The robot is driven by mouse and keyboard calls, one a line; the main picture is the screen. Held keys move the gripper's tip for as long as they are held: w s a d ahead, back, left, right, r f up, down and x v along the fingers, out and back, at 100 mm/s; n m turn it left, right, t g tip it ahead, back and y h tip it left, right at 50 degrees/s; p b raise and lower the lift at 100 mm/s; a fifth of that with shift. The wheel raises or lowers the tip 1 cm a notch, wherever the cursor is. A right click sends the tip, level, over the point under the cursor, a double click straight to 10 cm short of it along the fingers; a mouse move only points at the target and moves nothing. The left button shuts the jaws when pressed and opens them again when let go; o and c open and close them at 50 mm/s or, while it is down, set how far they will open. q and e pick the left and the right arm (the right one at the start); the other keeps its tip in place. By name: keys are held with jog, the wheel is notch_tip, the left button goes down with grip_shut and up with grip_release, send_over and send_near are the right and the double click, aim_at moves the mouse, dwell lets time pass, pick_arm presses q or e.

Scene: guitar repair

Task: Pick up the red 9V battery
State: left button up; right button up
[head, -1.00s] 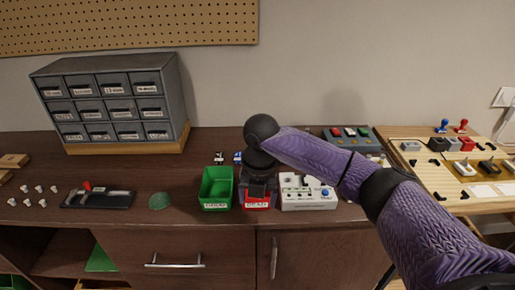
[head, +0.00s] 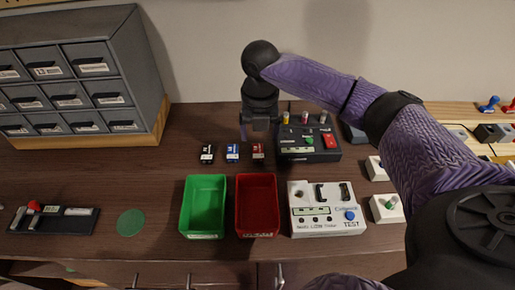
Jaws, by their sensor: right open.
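The red 9V battery (head: 258,152) stands on the dark wooden bench top, at the right end of a short row. A blue battery (head: 232,152) and a black battery (head: 207,154) stand to its left. My right gripper (head: 259,136) points down, open and empty, just above and behind the red battery in the picture. I cannot tell the exact height of its fingertips. My left gripper is not in view.
A green bin (head: 203,205) and a red bin (head: 257,205) stand in front of the batteries. A white tester (head: 326,208) is to their right, and a dark device (head: 309,143) sits right of the red battery. Grey drawers (head: 75,75) stand at left.

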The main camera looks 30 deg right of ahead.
aim_at(258, 150)
jog(key=f+b, duration=0.1)
jog(key=f, duration=0.3)
jog(key=f+b, duration=0.1)
jog(key=f, duration=0.1)
jog(key=shift+w+f+b, duration=0.3)
jog(key=shift+w, duration=0.1)
jog(key=shift+r, duration=0.1)
jog(key=shift+c, duration=0.7)
grip_shut()
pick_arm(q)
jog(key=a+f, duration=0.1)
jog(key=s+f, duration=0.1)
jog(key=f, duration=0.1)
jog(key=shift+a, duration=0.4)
